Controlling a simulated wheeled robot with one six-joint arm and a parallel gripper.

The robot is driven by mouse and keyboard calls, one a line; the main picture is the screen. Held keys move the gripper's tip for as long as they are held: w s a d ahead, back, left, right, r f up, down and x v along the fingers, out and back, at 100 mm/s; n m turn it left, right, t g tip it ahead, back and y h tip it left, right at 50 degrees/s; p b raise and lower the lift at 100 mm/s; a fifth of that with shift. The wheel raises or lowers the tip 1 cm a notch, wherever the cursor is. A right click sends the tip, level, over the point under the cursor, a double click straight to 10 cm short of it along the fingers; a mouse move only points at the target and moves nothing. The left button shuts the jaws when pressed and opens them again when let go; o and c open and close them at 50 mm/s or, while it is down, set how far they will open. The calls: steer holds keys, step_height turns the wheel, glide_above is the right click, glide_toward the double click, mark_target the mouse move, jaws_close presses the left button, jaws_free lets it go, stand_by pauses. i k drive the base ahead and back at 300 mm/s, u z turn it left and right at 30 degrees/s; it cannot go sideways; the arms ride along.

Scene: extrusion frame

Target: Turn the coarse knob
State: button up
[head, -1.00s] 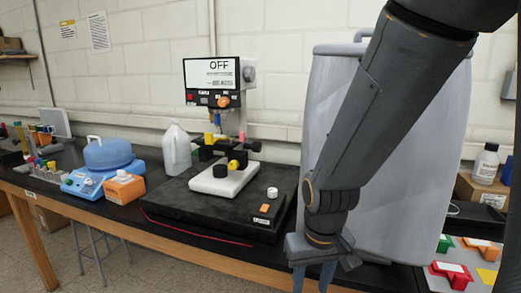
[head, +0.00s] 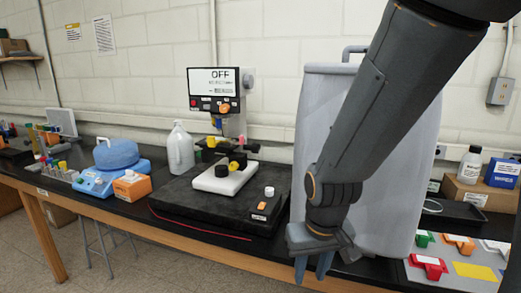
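An instrument with a display reading "OFF" (head: 213,80) stands on a black base at the bench's middle. An orange knob (head: 225,107) is on its front panel and a grey knob (head: 247,82) on the display's right side. Black and yellow knobs (head: 233,166) sit at the white block below, and a white knob (head: 269,191) stands on the base's right part. I cannot read which one is the coarse knob. My gripper (head: 312,268) points down at the bench's front edge, right of the base. Its two fingers are apart with nothing between them.
A large grey drum (head: 325,110) stands behind my arm, right of the instrument. A clear jug (head: 180,150), an orange box (head: 132,187) and a blue device (head: 88,182) are at left. Coloured pieces on a grey panel (head: 428,278) lie at right. A bottle (head: 470,164) stands behind them.

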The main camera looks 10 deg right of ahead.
mark_target(256, 148)
steer(key=z, duration=0.3)
steer(key=k, duration=0.2)
steer(key=u, duration=1)
steer(key=i, duration=1.45)
steer(key=z, duration=0.55)
